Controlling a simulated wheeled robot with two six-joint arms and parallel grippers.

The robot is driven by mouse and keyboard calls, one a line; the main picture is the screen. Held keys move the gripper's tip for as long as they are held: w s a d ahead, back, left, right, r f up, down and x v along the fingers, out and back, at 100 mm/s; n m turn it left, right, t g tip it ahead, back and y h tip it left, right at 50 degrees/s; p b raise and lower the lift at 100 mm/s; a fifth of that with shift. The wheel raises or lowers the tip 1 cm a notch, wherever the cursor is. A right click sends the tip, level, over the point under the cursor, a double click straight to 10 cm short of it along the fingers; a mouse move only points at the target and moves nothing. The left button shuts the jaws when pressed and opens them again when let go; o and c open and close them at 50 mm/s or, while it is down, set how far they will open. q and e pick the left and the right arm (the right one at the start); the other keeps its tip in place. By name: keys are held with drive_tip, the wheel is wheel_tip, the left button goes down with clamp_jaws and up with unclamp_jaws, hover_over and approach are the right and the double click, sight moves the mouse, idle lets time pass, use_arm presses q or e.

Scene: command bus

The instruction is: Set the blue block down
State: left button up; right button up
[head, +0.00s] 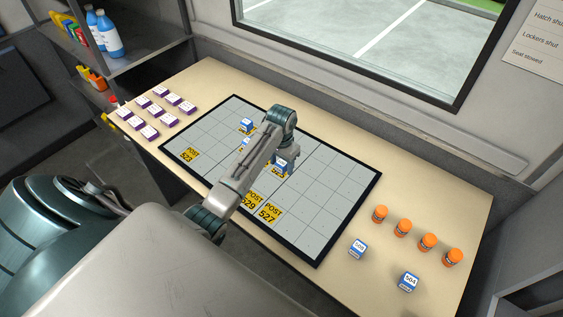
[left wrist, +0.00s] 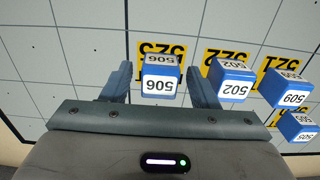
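My left gripper (left wrist: 161,88) is open, with its two fingers on either side of the blue block marked 506 (left wrist: 160,77). A narrow gap shows between the block and each finger. The block looks set on the grey gridded board (head: 335,190), by a yellow post label. In the head view a blue block (head: 282,161) shows at the end of my left arm, whose fingers are mostly hidden. In the left wrist view the blocks 502 (left wrist: 233,82), 509 (left wrist: 287,88) and 505 (left wrist: 298,127) stand to the right. My right gripper is not in view.
Two blue blocks, 508 (head: 358,249) and 504 (head: 408,282), stand on the table right of the board, near several orange cylinders (head: 427,241). Several purple-and-white blocks (head: 150,132) lie at the left. The board's right part is clear.

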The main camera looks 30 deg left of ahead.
sight(282, 162)
use_arm(q)
wheel_tip(282, 162, up, 7)
drive_tip(key=shift+f+b, duration=0.15)
drive_tip(key=shift+b, duration=0.9)
wheel_tip(282, 162, up, 6)
drive_tip(key=p, duration=0.5)
drive_tip(key=shift+f, duration=0.15)
